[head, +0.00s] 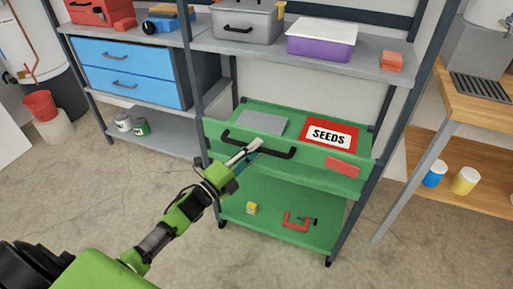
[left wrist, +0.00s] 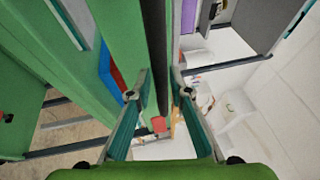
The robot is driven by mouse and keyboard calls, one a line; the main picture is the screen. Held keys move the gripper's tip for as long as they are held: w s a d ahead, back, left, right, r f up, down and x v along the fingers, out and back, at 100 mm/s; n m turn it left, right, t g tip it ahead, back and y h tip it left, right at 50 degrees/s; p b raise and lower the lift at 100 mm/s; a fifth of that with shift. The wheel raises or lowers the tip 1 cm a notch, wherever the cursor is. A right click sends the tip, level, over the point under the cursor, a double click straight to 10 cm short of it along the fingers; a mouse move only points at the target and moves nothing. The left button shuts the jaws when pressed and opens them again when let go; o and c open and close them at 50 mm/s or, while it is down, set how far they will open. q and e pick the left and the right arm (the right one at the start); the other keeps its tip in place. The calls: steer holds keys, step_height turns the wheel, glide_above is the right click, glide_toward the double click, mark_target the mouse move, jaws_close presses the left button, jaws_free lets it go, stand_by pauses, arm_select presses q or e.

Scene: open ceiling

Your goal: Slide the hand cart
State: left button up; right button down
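The green hand cart (head: 312,167) stands under the shelf unit, with an upper tray, a lower deck and a black bar handle (head: 282,154) along its near side. My left gripper (head: 247,153) is at the middle of this handle. In the left wrist view, the dark handle bar (left wrist: 157,50) runs between the two fingers of my left gripper (left wrist: 158,95), which are apart with gaps beside the bar. Whether a finger touches the bar is unclear. The cart's green side (left wrist: 110,35) fills the left of that view. My right gripper is not in view.
A red SEEDS packet (head: 330,134) lies in the upper tray. A red clamp (head: 297,222) and a small yellow item (head: 252,208) are on the lower deck. A shelf post (head: 192,75) stands left, a wooden bench (head: 462,100) right. Floor in front looks clear.

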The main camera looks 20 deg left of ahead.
arm_select(q)
steer(key=v, duration=1.1)
